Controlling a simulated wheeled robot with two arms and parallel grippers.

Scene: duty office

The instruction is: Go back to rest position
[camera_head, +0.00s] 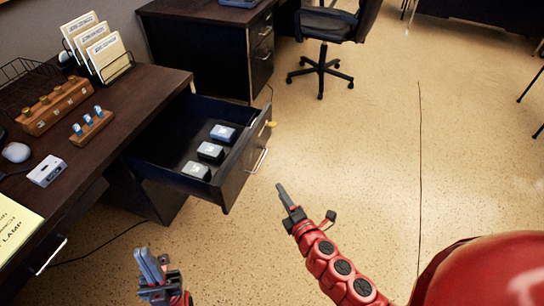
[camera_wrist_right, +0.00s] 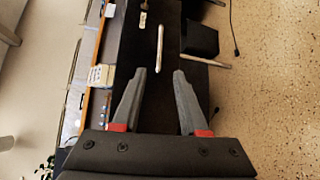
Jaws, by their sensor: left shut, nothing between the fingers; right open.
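My left gripper (camera_head: 150,266) is at the bottom of the head view, below the desk's open drawer, with its fingers together and nothing between them. My right gripper (camera_head: 305,202) is over the floor to the right of the drawer, apart from it. Its fingers are spread and empty. In the right wrist view, the same open gripper (camera_wrist_right: 159,75) shows its two grey fingers with a gap between them and dark furniture behind.
A dark desk (camera_head: 110,155) stands at left with its drawer (camera_head: 243,165) pulled out, holding three small boxes. A wooden block (camera_head: 90,126), a mouse (camera_head: 16,152) and a file rack (camera_head: 112,70) are on the desk. An office chair (camera_head: 325,25) stands behind. The floor at right is mostly clear.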

